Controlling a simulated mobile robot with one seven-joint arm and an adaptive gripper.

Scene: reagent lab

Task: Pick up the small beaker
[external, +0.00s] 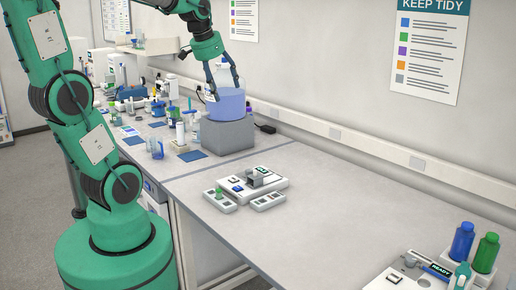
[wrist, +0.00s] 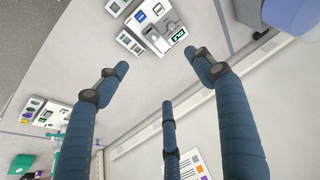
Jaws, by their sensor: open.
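A small clear vessel with blue contents (external: 156,148), probably the small beaker, stands on the bench to the lower left of my gripper. I cannot identify it in the wrist view.
A grey block (external: 228,135) supports the large beaker. Several bottles and small glassware crowd the bench to its left. A white device (external: 255,184) with small trays sits on the nearer bench. Blue and green bottles (external: 462,241) stand at lower right. The near bench's middle is clear.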

